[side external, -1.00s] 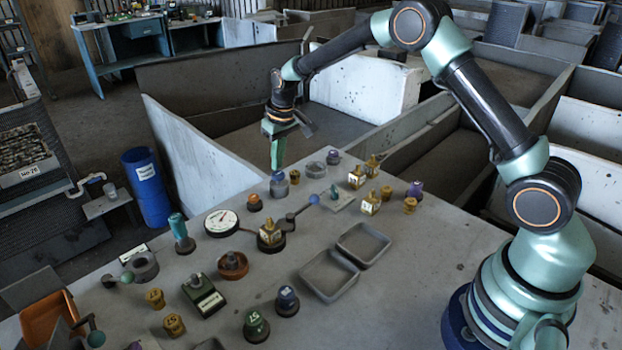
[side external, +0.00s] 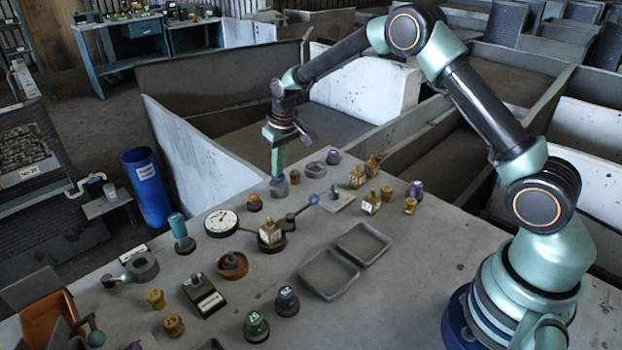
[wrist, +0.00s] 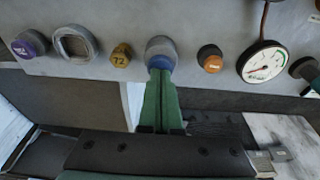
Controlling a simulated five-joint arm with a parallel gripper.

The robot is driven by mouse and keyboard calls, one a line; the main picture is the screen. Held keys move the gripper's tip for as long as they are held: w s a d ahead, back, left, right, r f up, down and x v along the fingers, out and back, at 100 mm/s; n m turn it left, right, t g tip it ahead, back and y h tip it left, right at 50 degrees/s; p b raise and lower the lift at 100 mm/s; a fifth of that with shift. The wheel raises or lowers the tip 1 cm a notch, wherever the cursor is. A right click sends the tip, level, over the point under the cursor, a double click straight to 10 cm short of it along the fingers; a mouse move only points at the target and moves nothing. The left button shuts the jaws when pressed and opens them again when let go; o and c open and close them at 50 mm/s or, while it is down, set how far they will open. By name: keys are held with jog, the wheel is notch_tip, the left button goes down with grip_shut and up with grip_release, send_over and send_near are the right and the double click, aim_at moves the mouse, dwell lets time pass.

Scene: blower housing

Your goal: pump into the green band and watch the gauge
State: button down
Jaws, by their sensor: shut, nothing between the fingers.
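The round white gauge (side external: 221,222) lies on the left middle of the bench and also shows in the wrist view (wrist: 266,63). My gripper (side external: 278,176) is shut and points down at a grey, blue-topped cylinder (side external: 279,189) near the far edge. In the wrist view the closed fingertips (wrist: 160,72) overlap the blue part of the cylinder (wrist: 161,47); contact is not certain.
An orange-topped knob (wrist: 210,59) and a brass T2 plug (wrist: 121,56) flank the cylinder. Two empty grey trays (side external: 329,290) lie mid-bench. Several knobs and plugs crowd the left side. The front right of the bench is clear.

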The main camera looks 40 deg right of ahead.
jog(key=shift+f, duration=0.55)
jog(key=shift+r, duration=0.9)
jog(key=shift+f, duration=0.1)
dwell(0.5)
